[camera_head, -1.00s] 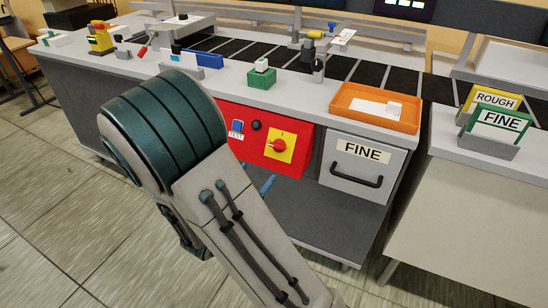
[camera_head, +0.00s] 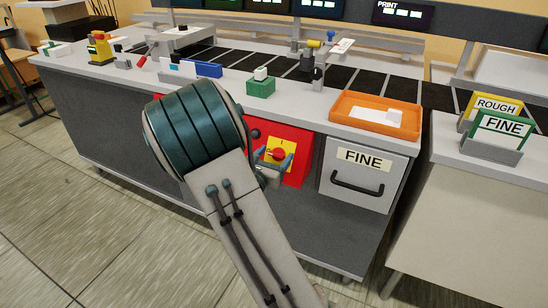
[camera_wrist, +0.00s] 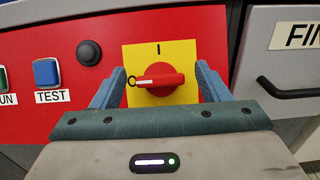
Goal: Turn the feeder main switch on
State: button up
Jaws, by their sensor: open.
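The feeder main switch is a red rotary knob (camera_wrist: 159,81) on a yellow plate (camera_wrist: 185,53), set in a red panel (camera_wrist: 205,25). The plate shows a "I" at the top and an "O" at the left. The knob's handle lies about level, with its white mark toward the "O". My gripper (camera_wrist: 155,85) is open, with its blue fingers on the left and right of the knob; whether they touch it I cannot tell. In the head view the knob (camera_head: 278,153) shows between the fingers of my gripper (camera_head: 273,158).
A blue TEST button (camera_wrist: 46,72) and a black round knob (camera_wrist: 89,52) sit left of the switch. The FINE drawer (camera_head: 365,172) with a black handle is to the right. An orange tray (camera_head: 375,114) stands on the counter above.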

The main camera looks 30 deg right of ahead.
jog(key=c, duration=1)
jog(key=shift+m, duration=0.4)
jog(key=m+g+h+b, duration=0.1)
jog(key=m+g, duration=0.1)
jog(key=m, duration=0.2)
jog(key=shift+f+m+g+b, duration=0.1)
jog(key=shift+m+g+b, duration=0.25)
jog(key=shift+m+g, duration=0.05)
jog(key=m+g, duration=0.1)
jog(key=m, duration=0.2)
jog(key=m+g+b, duration=0.1)
jog(key=m, duration=0.1)
jog(key=shift+w+m+g, duration=0.1)
jog(key=shift+m+g, duration=0.3)
jog(key=m+g+b, duration=0.1)
jog(key=m, duration=0.1)
jog(key=m+g, duration=0.1)
jog(key=m, duration=0.2)
jog(key=shift+g+b, duration=0.3)
jog(key=shift+b, duration=0.1)
jog(key=m+g+y+b, duration=0.1)
jog(key=m+y, duration=0.1)
jog(key=m, duration=0.3)
jog(key=shift+o, duration=0.2)
